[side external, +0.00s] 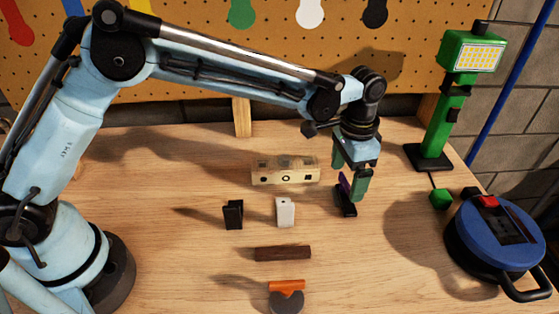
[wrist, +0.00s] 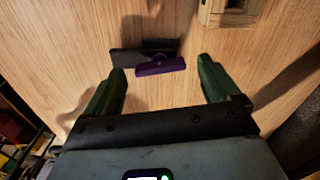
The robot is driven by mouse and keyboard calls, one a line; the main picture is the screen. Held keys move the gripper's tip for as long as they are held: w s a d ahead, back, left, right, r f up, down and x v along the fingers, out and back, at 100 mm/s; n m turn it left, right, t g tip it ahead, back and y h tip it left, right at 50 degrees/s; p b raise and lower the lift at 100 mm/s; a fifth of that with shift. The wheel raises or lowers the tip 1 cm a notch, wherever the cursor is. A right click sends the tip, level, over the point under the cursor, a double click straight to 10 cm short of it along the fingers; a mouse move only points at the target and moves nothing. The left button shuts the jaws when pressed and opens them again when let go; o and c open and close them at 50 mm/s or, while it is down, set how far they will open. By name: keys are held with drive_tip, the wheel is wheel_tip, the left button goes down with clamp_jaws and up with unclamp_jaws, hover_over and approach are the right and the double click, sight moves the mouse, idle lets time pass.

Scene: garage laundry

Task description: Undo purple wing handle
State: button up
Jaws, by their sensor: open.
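The purple wing handle (wrist: 160,66) sits on a black block (wrist: 130,58) on the bench. In the side external view the purple handle (side external: 344,184) shows partly, behind and beside my green fingers, with its black base (side external: 347,208) below. My gripper (side external: 352,178) is open and points down at the handle. In the wrist view my gripper (wrist: 162,70) has one green finger on each side of the handle, with gaps at both ends. I see no contact; the exact height of the fingertips above the handle is hard to tell.
A pale wooden block (side external: 285,170) with holes stands left of my gripper. A black block (side external: 233,214), a white block (side external: 285,211), a dark brown bar (side external: 283,253) and an orange-handled item (side external: 286,287) lie nearby. A green lamp (side external: 433,140) and a blue reel (side external: 495,235) stand right.

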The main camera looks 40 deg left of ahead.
sight(346, 181)
wheel_tip(346, 181, up, 12)
idle(0.5)
drive_tip(key=shift+f, duration=0.1)
